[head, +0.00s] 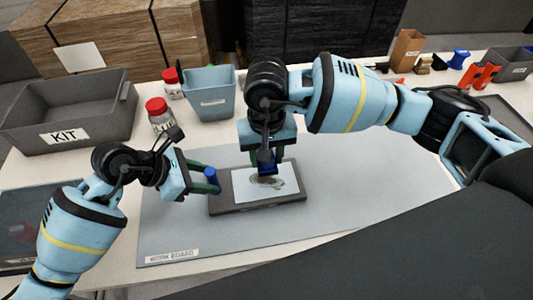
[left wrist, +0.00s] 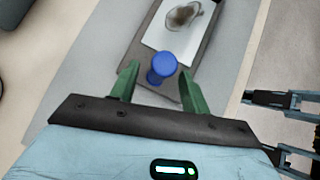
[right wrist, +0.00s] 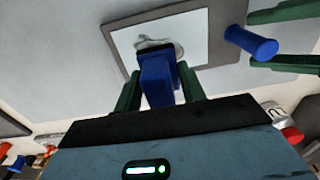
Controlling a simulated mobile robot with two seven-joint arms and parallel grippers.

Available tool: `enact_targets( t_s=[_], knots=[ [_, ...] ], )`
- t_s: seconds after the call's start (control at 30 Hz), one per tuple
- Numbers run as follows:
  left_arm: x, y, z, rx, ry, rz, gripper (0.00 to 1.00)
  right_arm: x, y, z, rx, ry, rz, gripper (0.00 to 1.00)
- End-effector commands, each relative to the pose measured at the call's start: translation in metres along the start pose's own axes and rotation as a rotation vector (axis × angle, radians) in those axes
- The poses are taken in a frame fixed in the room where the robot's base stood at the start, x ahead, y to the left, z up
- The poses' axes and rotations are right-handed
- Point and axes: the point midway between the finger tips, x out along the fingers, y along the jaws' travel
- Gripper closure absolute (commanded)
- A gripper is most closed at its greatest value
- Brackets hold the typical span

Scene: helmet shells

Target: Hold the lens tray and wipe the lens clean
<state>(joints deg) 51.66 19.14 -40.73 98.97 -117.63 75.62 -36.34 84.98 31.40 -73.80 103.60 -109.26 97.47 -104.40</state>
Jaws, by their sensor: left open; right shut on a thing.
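The grey lens tray (head: 240,208) lies on the work board. Its pale lens plate (head: 285,175) carries a brown-grey smudge (left wrist: 184,15). A blue knob (head: 212,176) stands at the tray's left end; it also shows in the left wrist view (left wrist: 162,68). My left gripper (left wrist: 159,76) is open, its green fingers on either side of the knob with gaps visible. My right gripper (right wrist: 160,84) is shut on a blue wiping block (right wrist: 157,75). The block is over the lens at the smudge, partly covering it; whether it touches the lens I cannot tell.
The grey work board (head: 350,190) is clear right of the tray. A grey KIT bin (head: 100,128), red-capped jars (head: 160,118) and a blue bin (head: 209,98) stand behind at left. A cardboard box (head: 407,50) and small orange and blue parts (head: 480,76) sit at back right.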

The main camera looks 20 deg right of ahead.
Motion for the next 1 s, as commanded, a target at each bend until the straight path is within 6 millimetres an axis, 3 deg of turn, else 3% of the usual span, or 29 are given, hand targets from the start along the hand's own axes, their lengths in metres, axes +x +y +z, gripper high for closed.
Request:
enact_targets(
  t_s=[0.3, 0.7, 1.0],
  knots=[
    [0.023, 0.001, 0.001, 0.001, 0.0, 0.001, 0.53, 0.0, 0.0, 0.0, 0.0, 0.0, 0.0, 0.78],
    [0.028, 0.0, 0.001, 0.002, -0.001, 0.002, 0.53, 0.0, 0.0, 0.0, 0.0, 0.0, 0.0, 0.78],
    [0.027, 0.0, 0.001, 0.001, 0.0, 0.001, 0.9, 0.0, 0.0, 0.0, 0.0, 0.0, 0.0, 0.78]
  ],
)
